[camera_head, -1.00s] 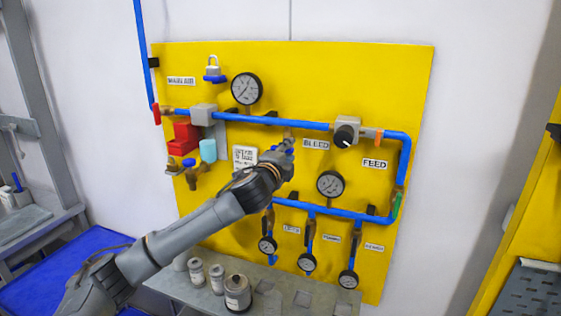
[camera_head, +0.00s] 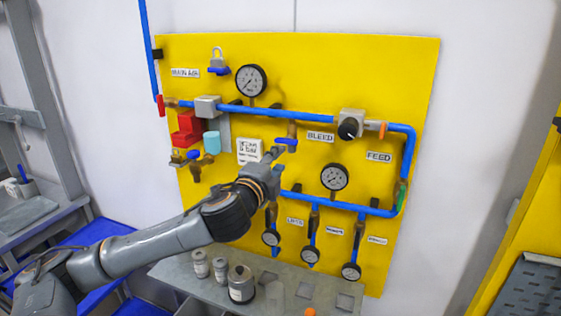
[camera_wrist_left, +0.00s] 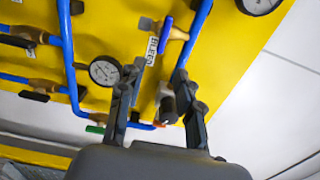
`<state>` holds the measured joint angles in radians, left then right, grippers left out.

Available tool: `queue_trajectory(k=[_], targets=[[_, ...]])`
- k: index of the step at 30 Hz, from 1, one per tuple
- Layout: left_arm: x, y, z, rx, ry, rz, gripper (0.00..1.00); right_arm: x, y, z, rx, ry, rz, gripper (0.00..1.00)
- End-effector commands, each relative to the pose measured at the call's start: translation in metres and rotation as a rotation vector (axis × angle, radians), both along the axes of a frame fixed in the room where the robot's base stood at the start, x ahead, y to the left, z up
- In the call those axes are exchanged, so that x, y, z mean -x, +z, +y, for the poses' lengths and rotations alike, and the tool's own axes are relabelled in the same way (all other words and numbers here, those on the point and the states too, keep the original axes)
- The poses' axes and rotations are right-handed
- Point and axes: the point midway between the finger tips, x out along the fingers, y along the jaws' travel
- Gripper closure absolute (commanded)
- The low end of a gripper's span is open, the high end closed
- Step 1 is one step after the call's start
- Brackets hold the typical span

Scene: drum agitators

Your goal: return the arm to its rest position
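My left arm comes in from the left in the head view. Its gripper (camera_head: 273,155) is in front of the yellow panel (camera_head: 400,80), just below and left of the blue bleed valve handle (camera_head: 286,141). In the left wrist view the two dark fingers (camera_wrist_left: 158,88) stand apart with nothing held between them. The blue handle (camera_wrist_left: 166,35) shows beyond the fingertips and looks clear of them. My right gripper is in neither view.
A grey shelf (camera_head: 190,277) with several canisters (camera_head: 241,284) lies below the arm. A blue surface (camera_head: 90,235) is at the left.

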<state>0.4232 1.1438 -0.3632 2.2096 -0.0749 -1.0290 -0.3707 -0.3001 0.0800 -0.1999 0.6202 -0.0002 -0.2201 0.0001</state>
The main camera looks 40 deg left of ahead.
Motion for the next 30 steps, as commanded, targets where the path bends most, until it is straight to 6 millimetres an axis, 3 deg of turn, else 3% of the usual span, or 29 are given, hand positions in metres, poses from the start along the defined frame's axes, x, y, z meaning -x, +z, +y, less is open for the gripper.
queue_trajectory(k=[8, 11, 14, 17, 21, 24, 30], targets=[[0.0, -0.003, -0.001, 0.006, -0.001, 0.004, 0.65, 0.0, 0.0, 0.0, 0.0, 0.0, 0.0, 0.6], [0.002, -0.025, -0.01, 0.058, -0.005, 0.037, 0.65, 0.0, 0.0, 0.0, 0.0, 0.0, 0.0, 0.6], [0.011, -0.073, -0.028, 0.18, -0.004, 0.112, 0.65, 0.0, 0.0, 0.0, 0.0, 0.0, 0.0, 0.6], [0.034, -0.138, -0.053, 0.36, 0.02, 0.225, 0.65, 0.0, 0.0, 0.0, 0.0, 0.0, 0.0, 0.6], [0.087, -0.226, -0.088, 0.633, 0.11, 0.401, 0.65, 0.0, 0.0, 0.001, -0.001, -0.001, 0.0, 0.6], [0.133, -0.277, -0.111, 0.815, 0.206, 0.523, 0.65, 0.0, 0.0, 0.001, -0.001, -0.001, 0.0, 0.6], [0.217, -0.338, -0.143, 1.076, 0.409, 0.704, 0.65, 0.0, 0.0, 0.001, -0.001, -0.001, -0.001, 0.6]])
